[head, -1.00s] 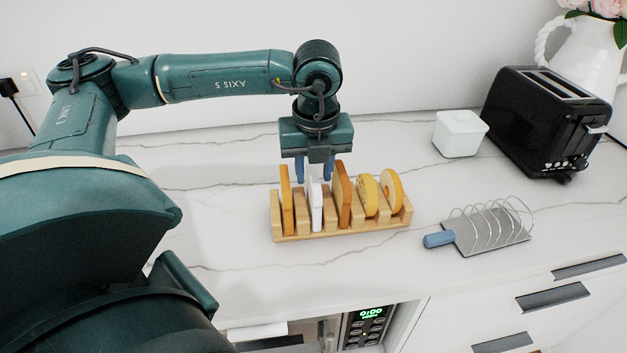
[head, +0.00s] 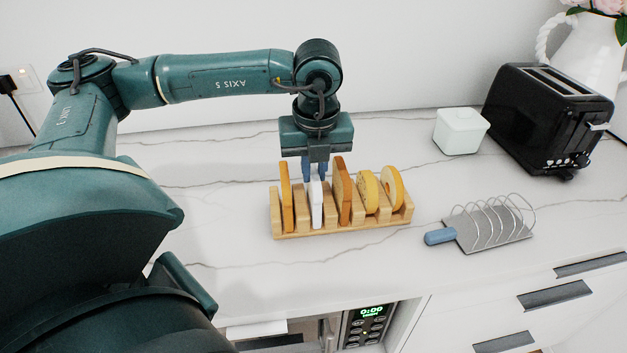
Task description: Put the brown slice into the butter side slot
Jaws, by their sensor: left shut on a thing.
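A wooden slotted holder (head: 300,233) stands on the counter with several slices upright in it. The darker brown slice (head: 343,193) stands just right of the white slice (head: 317,207). A golden-brown slice (head: 286,200) is at the left end. Two round yellowish slices, one (head: 366,191) beside the other (head: 393,187), are at the right. My left gripper (head: 316,172) points down above the holder, its blue fingers shut on the top of the white slice, which still sits in its slot. A metal wire rack (head: 490,228) with a blue handle lies to the right, its slots empty. My right gripper is not in view.
A white lidded butter dish (head: 461,132) stands behind the wire rack. A black toaster (head: 545,120) and a white pitcher (head: 588,60) are at the back right. The counter between holder and rack is clear.

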